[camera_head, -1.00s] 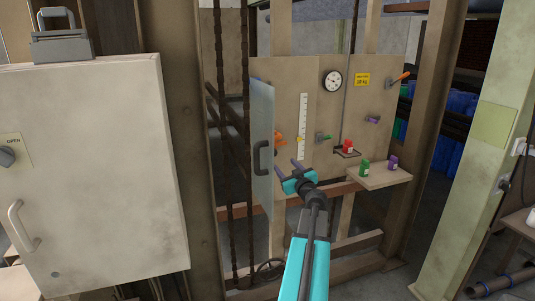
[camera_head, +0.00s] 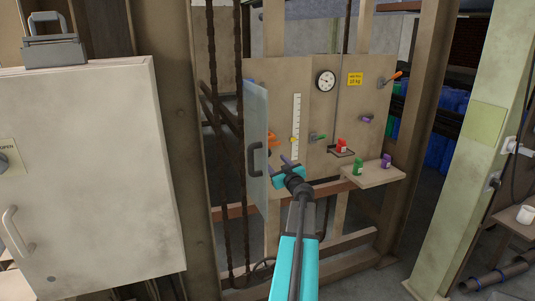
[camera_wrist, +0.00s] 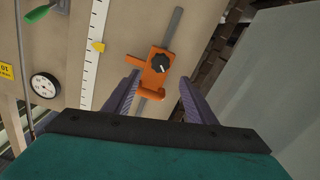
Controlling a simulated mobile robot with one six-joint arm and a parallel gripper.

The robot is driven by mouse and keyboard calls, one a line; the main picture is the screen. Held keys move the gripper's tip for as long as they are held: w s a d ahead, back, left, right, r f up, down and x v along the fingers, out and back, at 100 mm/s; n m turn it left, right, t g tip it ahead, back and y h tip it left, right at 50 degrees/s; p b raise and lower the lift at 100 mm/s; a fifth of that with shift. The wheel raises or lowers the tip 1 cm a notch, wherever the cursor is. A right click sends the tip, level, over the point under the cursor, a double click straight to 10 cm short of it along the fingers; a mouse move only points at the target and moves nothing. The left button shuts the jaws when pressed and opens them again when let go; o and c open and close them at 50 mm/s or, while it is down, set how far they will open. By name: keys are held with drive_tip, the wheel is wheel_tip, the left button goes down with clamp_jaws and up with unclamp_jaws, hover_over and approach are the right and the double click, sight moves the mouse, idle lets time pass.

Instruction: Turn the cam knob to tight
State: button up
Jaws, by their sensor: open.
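The cam knob (camera_wrist: 161,62) is a small black knob with a white mark, on an orange clamp block (camera_wrist: 150,76) that sits on a grey rod (camera_wrist: 172,32) on the panel. In the wrist view my gripper (camera_wrist: 160,84) is open and empty, its two purple fingers pointing at the panel on either side of the block, apart from the knob. In the head view the orange block (camera_head: 273,140) shows only in part behind the clear door's edge, and its knob cannot be made out. My gripper (camera_head: 289,161) is in front of the panel, beside the door.
The clear door (camera_head: 255,140) stands open just left of my gripper. A white scale (camera_head: 296,125) with a yellow pointer, a dial gauge (camera_head: 325,81) and a green lever (camera_head: 318,137) are on the panel. A small shelf (camera_head: 378,178) holds green and purple weights.

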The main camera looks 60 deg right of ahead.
drive_tip(key=p+x, duration=0.3)
drive_tip(key=x, duration=0.6)
drive_tip(key=shift+w+d+p, duration=0.2)
drive_tip(key=shift+w+p, duration=0.05)
drive_tip(key=shift+p, duration=0.1)
drive_tip(key=c, duration=0.9)
drive_tip(key=shift+s+a, duration=0.1)
drive_tip(key=shift+a, duration=0.1)
drive_tip(key=shift+c, duration=0.7)
drive_tip(key=shift+d, duration=0.15)
